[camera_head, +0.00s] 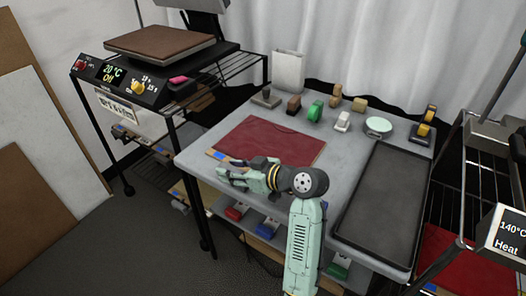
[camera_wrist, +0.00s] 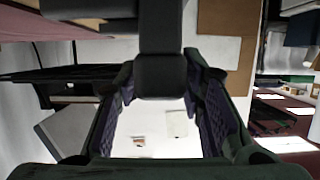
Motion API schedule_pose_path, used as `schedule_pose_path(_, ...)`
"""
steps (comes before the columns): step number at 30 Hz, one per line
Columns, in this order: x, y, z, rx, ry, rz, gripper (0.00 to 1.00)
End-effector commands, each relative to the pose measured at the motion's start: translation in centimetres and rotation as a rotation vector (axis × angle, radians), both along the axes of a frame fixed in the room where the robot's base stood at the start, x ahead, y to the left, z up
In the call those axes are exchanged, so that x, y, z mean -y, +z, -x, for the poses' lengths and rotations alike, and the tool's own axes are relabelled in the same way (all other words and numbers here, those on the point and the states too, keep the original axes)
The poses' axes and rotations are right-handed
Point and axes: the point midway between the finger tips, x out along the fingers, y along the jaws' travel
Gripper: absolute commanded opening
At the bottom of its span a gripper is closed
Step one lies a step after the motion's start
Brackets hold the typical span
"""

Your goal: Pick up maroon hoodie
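A flat maroon cloth (camera_head: 268,138), which looks like the folded hoodie, lies on the left part of the grey table (camera_head: 352,150). My gripper (camera_head: 230,178) is at the cloth's near side, by the table's front left edge, pointing left. My arm hides part of the cloth's near edge. In the wrist view my gripper (camera_wrist: 172,125) has its two fingers apart, with only distant background between them. It holds nothing. Maroon surfaces show at the wrist view's upper left and right; I cannot tell whether either is this cloth.
A black tray (camera_head: 385,205) lies on the table's right. Several stamps and a green roll (camera_head: 315,110) stand along the back. A heat press (camera_head: 150,60) is at left, a rack with a 140°C display (camera_head: 508,232) at right. More maroon cloth (camera_head: 455,265) lies low right.

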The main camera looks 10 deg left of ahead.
Motion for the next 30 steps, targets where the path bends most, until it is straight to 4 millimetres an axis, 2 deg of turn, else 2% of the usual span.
schedule_pose_path(2,0.02,0.02,0.00,0.000,0.000,0.000,0.28)
schedule_pose_path(15,0.02,0.03,0.00,0.000,0.000,0.000,0.00)
schedule_pose_path(30,0.03,0.04,0.00,0.000,0.000,0.000,0.00)
